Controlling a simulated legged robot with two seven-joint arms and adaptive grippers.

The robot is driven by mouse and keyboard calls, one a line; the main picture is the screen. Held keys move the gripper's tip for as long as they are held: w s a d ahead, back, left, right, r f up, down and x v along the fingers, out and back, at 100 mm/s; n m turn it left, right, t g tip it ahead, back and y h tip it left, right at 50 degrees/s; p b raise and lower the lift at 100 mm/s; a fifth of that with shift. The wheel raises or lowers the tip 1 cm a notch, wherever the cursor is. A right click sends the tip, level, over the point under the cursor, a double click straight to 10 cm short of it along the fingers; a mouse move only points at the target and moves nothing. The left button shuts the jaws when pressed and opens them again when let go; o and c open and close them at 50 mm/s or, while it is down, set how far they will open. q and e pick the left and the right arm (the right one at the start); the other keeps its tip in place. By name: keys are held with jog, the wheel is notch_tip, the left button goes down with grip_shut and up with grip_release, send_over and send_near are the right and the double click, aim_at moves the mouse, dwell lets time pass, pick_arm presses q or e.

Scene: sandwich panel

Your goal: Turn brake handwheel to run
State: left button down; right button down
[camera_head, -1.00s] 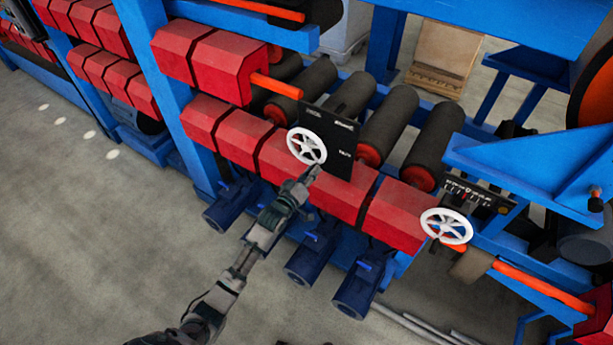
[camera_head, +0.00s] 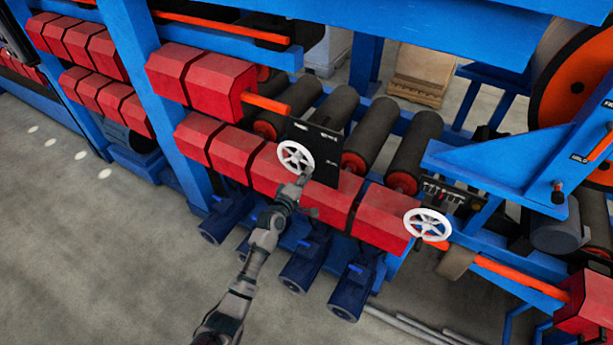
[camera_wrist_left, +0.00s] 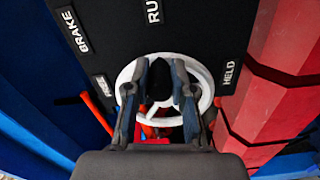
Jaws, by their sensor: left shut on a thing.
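The brake handwheel (camera_head: 296,154) is a white spoked wheel on a black panel (camera_head: 326,143) in front of the rollers. In the left wrist view the panel carries the words BRAKE, RUN (camera_wrist_left: 153,11) and HELD (camera_wrist_left: 229,74), plus a smaller label too small to read surely. My left gripper (camera_head: 304,177) is at the wheel's lower right edge in the head view. In the left wrist view its two fingers (camera_wrist_left: 161,80) are over the white wheel (camera_wrist_left: 205,97), shut on it, and hide part of its rim and hub. My right gripper is out of view.
A second white handwheel (camera_head: 427,224) stands to the right, by a small control panel (camera_head: 450,194). Red blocks (camera_head: 270,170) and blue motors (camera_head: 305,265) line the machine below the brake wheel. Grey floor (camera_head: 90,250) is open at the left; pipes (camera_head: 420,328) lie at the bottom right.

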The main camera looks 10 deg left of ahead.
pick_arm(q)
jog(key=shift+a+r, duration=0.15)
jog(key=shift+r, duration=0.1)
jog(key=c, duration=1)
grip_release()
jog(key=shift+f, duration=0.1)
jog(key=shift+w+a, duration=0.1)
jog(key=shift+f, duration=0.1)
jog(key=shift+s, duration=0.2)
jog(key=v, duration=1.1)
jog(key=shift+s+a, duration=0.25)
jog(key=shift+s, duration=0.05)
